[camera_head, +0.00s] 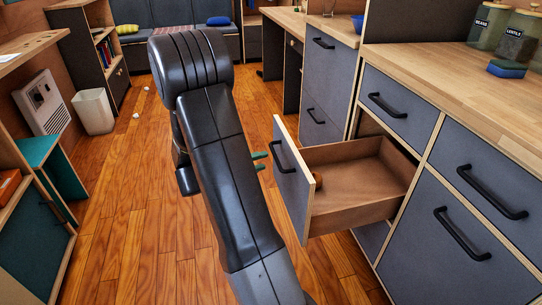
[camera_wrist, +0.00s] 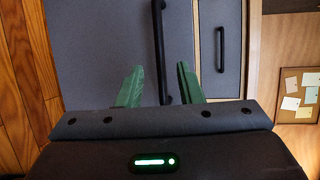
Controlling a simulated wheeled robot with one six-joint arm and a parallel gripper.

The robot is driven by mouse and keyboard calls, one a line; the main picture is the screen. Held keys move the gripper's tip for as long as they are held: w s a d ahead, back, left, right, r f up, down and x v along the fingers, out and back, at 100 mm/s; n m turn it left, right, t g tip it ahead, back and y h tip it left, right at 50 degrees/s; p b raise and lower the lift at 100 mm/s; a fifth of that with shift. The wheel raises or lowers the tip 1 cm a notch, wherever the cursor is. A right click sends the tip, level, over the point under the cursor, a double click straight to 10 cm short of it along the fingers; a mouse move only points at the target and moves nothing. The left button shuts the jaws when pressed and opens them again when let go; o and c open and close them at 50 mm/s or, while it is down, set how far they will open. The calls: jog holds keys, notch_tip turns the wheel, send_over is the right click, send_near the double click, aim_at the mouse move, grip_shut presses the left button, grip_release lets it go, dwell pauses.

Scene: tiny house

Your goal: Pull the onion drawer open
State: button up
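The drawer (camera_head: 364,203) with a grey front stands pulled out from the counter, its wooden inside showing. A small round orange-brown thing, perhaps an onion (camera_head: 318,181), lies inside by the front panel. The drawer's black handle (camera_head: 283,156) is on the outer face; in the wrist view a dark handle (camera_wrist: 160,50) runs up between my fingers. My gripper (camera_head: 260,161) has green fingers, spread apart in the wrist view (camera_wrist: 158,88). In the head view the fingertips are just left of the handle, seemingly clear of it. My arm hides part of the gripper.
A white bin (camera_head: 94,111) stands at left. The wooden floor (camera_head: 130,220) left of my arm is mostly clear.

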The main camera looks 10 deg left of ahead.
aim_at(276, 157)
jog(key=p+v, duration=0.1)
jog(key=v, duration=0.6)
jog(key=b+x, duration=0.3)
jog(key=x, duration=1.1)
jog(key=shift+f, duration=0.1)
jog(key=shift+s, duration=0.1)
